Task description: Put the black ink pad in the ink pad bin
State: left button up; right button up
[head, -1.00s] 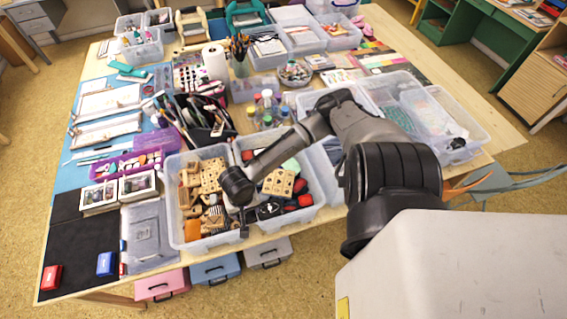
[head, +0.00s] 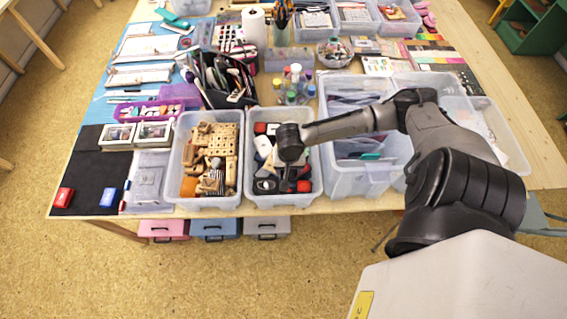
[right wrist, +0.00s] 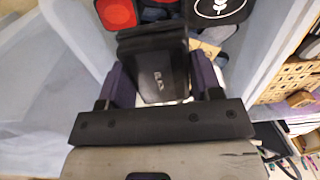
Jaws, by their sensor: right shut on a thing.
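My right gripper (head: 288,182) hangs over the clear bin with ink pads (head: 284,201) at the table's front edge. In the right wrist view, the right gripper (right wrist: 160,72) is shut on a black ink pad (right wrist: 163,80), held between its two fingers with pale lettering facing the camera. The bin's wall (right wrist: 78,38) shows beside it. A red ink pad (right wrist: 116,13) and a black pad with a white leaf mark (right wrist: 218,8) lie beyond. I cannot tell whether the held pad touches the contents below. My left gripper is out of view.
A bin of wooden stamps (head: 208,203) stands directly left, and a taller clear bin (head: 350,182) directly right. A red ink pad (head: 64,197) and a blue ink pad (head: 109,197) lie on the black mat (head: 95,170). Some mat space is clear.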

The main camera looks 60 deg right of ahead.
jog(key=w+d+f, duration=0.2)
jog(key=w, duration=0.1)
jog(key=shift+w+d+f, duration=0.1)
jog(key=shift+d+f, duration=0.15)
jog(key=shift+d, duration=0.1)
jog(key=shift+w+d+f+b, duration=0.3)
jog(key=shift+w+d+f, duration=0.05)
notch_tip(320, 180, down, 3)
jog(key=shift+f, duration=0.45)
jog(key=shift+f, duration=0.1)
jog(key=o, duration=0.9)
jog(key=shift+o, duration=0.2)
